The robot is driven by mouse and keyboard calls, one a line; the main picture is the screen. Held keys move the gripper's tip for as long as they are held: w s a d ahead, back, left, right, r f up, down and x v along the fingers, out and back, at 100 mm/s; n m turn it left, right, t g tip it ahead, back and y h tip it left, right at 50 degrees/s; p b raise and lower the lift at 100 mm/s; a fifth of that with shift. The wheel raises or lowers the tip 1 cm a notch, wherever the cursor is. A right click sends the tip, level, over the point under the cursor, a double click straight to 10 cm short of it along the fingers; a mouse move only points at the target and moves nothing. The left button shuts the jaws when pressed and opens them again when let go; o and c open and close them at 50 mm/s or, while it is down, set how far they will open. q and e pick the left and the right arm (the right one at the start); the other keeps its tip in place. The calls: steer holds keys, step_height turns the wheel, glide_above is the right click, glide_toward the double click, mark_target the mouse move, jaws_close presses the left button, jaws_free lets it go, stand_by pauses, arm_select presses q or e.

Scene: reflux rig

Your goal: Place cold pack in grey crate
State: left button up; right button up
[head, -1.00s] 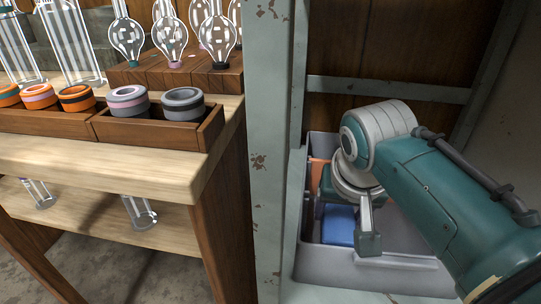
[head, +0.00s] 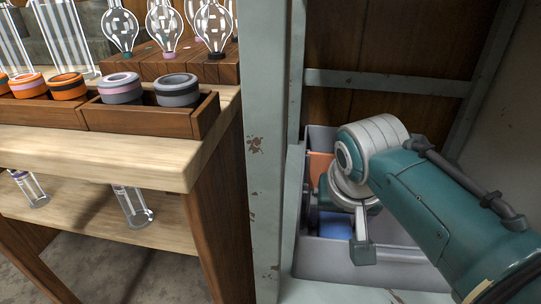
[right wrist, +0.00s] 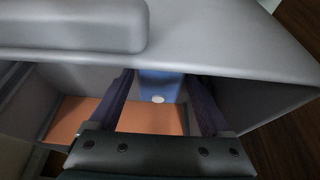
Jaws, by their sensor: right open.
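The grey crate (head: 375,254) stands inside the cabinet at the right of the head view. A blue block, which looks like the cold pack (head: 336,230), is inside it, partly covered by my gripper. My right gripper (head: 338,232) reaches down into the crate from the right and is open. In the right wrist view the blue pack (right wrist: 160,86), with a white round spot, shows between the two spread fingers of the right gripper (right wrist: 158,80). I cannot tell whether the fingers touch it. My left gripper is not in view.
An orange surface (head: 321,165) shows in the crate beside the blue pack. The cabinet's pale post (head: 262,150) stands between the crate and a wooden bench (head: 100,158). The bench holds ringed items (head: 120,88) in a wooden tray and several glass bulbs (head: 214,27).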

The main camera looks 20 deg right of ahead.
steer(key=p+v, duration=0.7)
steer(key=v, duration=0.5)
steer(key=s+a+r+n+y, duration=0.1)
steer(key=s+n, duration=0.3)
steer(key=s, duration=0.4)
steer(key=s+a+r+n+y, duration=0.1)
steer(key=s+a+r+n, duration=0.1)
steer(key=s, duration=0.7)
steer(key=shift+a+r+n+y, duration=0.3)
steer(key=shift+r+n, duration=0.15)
steer(key=shift+n, duration=0.75)
